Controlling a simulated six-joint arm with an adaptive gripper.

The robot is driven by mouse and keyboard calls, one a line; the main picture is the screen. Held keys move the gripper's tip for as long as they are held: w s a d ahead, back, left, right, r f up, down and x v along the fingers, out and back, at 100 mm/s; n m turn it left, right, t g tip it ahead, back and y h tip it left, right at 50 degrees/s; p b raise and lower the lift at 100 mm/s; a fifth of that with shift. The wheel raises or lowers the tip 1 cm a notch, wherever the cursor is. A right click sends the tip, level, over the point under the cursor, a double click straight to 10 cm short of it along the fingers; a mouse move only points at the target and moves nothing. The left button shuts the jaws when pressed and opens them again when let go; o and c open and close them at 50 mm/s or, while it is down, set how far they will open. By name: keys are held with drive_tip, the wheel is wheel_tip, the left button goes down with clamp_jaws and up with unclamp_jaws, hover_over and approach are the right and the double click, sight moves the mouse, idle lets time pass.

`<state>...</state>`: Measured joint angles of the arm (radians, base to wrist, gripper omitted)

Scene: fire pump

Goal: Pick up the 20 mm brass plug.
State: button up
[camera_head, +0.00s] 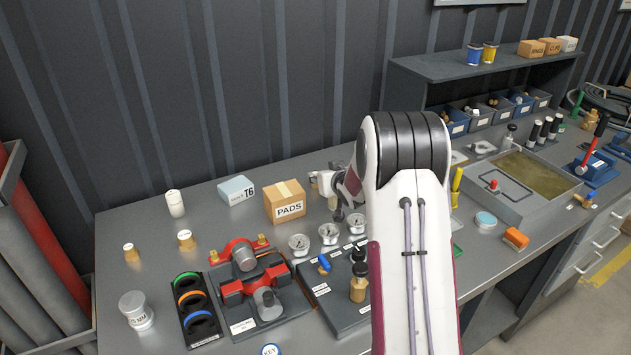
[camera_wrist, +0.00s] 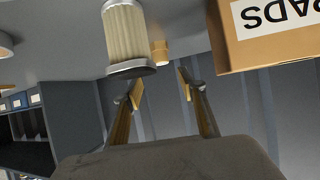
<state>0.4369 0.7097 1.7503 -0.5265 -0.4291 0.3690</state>
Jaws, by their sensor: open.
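A small brass-coloured piece (camera_wrist: 160,52) shows in the wrist view behind a ribbed cream cylinder with metal ends (camera_wrist: 125,40). It lies beyond the gap between my fingertips, and I cannot tell whether it is the 20 mm plug. My gripper (camera_wrist: 160,90) is open, with nothing between its fingers. In the head view my gripper (camera_head: 318,180) is just right of the PADS box, partly hidden by my arm. Two small brass-coloured pieces with pale tops, one at the left (camera_head: 131,253) and one nearer the middle (camera_head: 186,240), stand on the bench. Their sizes are not readable.
The cardboard PADS box (camera_head: 285,201) is close beside my gripper; it also shows in the wrist view (camera_wrist: 270,45). Several gauges (camera_head: 328,233) and a red pump fixture (camera_head: 248,277) stand in front. The wall (camera_head: 270,80) is behind. My arm hides part of the bench.

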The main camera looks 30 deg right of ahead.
drive_tip(key=shift+x, duration=1)
drive_tip(key=shift+w+f, duration=1)
drive_tip(key=shift+w, duration=0.2)
drive_tip(key=shift+x, duration=1.05)
drive_tip(key=shift+r, duration=0.1)
clamp_jaws()
